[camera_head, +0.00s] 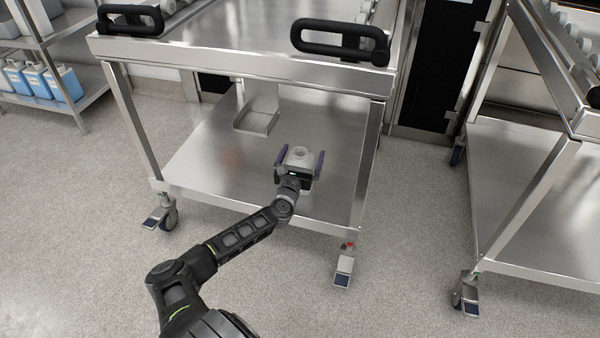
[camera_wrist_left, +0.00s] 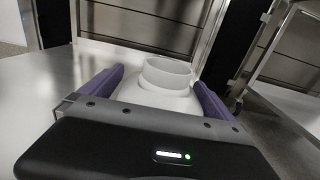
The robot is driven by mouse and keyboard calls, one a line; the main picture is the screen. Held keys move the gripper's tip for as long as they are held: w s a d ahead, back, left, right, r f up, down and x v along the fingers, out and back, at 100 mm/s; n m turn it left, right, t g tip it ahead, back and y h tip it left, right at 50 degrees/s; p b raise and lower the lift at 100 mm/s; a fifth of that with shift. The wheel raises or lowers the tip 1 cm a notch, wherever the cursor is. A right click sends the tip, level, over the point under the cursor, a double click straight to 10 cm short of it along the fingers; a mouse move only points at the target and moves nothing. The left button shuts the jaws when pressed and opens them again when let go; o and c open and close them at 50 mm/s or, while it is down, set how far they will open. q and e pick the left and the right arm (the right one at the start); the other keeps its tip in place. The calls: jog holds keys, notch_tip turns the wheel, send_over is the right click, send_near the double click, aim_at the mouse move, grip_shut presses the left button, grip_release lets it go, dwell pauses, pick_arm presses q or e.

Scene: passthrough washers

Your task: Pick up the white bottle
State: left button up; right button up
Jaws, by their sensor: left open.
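The white bottle (camera_head: 299,156) stands upright on the lower shelf of the steel cart, near its front right part. It also shows in the left wrist view (camera_wrist_left: 160,90), with its round neck up and its lower body hidden behind my gripper. My left gripper (camera_head: 300,161) is open, with its purple fingers on either side of the bottle. I cannot tell whether the fingers touch it. My right gripper is not in view.
The steel cart (camera_head: 240,75) has a top deck with black handles above the bottle. A second cart (camera_head: 520,170) stands at the right. Blue-filled jugs (camera_head: 52,80) sit on a rack at the far left. The floor in front is clear.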

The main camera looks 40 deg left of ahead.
pick_arm(q)
jog(key=shift+c, duration=0.6)
jog(key=c, duration=1.3)
jog(key=shift+r, duration=0.1)
notch_tip(320, 180, up, 10)
jog(key=p, duration=0.4)
